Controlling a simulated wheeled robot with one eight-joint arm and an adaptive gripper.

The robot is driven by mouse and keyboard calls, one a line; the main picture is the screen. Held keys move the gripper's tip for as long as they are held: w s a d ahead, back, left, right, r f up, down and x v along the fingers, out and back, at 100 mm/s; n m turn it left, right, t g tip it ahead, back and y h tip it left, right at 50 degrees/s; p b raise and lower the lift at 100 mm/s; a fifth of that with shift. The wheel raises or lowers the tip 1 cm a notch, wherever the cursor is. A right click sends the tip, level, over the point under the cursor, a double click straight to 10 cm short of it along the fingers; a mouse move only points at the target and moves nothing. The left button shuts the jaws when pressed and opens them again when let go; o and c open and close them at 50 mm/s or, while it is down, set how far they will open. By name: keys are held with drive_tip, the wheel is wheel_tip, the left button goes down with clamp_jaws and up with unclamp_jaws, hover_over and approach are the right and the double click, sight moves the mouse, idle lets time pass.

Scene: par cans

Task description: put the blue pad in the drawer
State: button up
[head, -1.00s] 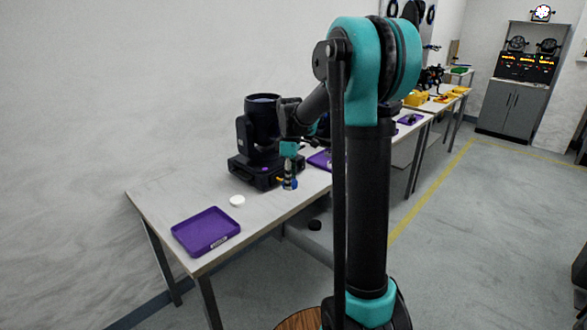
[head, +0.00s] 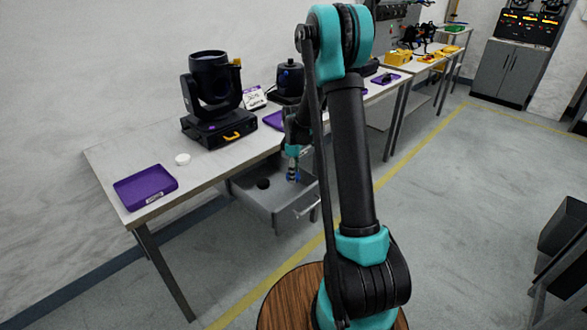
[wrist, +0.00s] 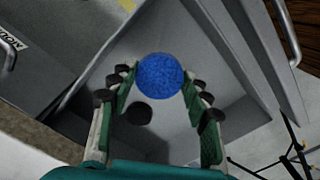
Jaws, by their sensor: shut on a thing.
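The blue pad (wrist: 160,74) is a round, speckled blue disc held between the fingertips of my gripper (wrist: 160,82) in the wrist view. My gripper also shows in the head view (head: 293,172), with a bit of blue at its tips. The grey drawer (head: 283,213) is open under the table's front edge. My gripper is over the drawer, with the pad above its floor (wrist: 170,135) in the wrist view. A black round piece (head: 263,184) lies inside the drawer. It also shows below the pad in the wrist view (wrist: 139,113).
The table (head: 120,165) holds a purple tray (head: 146,187), a white disc (head: 182,159) and a black moving-head light (head: 212,100). The drawer's handle (head: 306,208) sticks out at its front. A white label card (head: 254,97) stands behind.

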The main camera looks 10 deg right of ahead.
sight(294, 192)
drive_tip(key=shift+f, duration=3.05)
drive_tip(key=shift+f, duration=0.55)
drive_tip(key=o, duration=0.8)
drive_tip(key=shift+o, duration=0.2)
